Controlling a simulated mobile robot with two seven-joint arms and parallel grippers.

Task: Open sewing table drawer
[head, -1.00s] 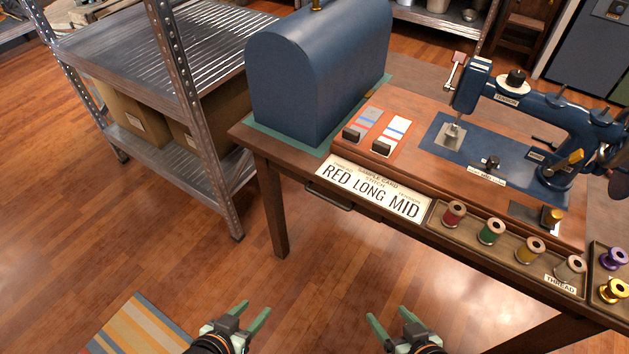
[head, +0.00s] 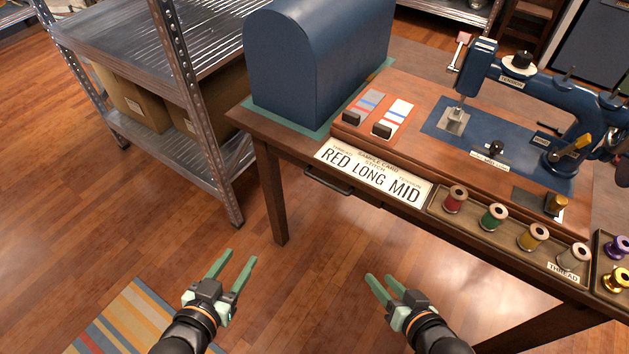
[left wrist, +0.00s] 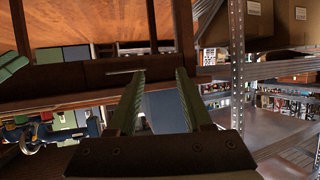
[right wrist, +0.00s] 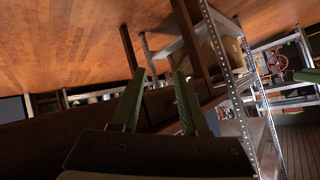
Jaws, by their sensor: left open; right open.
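The wooden sewing table (head: 265,130) stands ahead in the head view. Its drawer handle (head: 328,183), a dark pull, shows on the front edge below the sample card (head: 373,176); the card hides much of the drawer front. The drawer looks flush with the table. My left gripper (head: 238,266) is open and empty over the floor, in front of the table's left leg. My right gripper (head: 378,283) is open and empty, below and to the right of the handle. Both are apart from the table. The left wrist view shows the left fingers (left wrist: 158,95) spread.
A metal shelf with boxes (head: 190,120) stands left of the table. A blue domed cover (head: 315,70), sewing machine (head: 540,95) and thread tray (head: 510,235) are on the table. A striped rug (head: 125,320) lies at bottom left. The floor before the table is clear.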

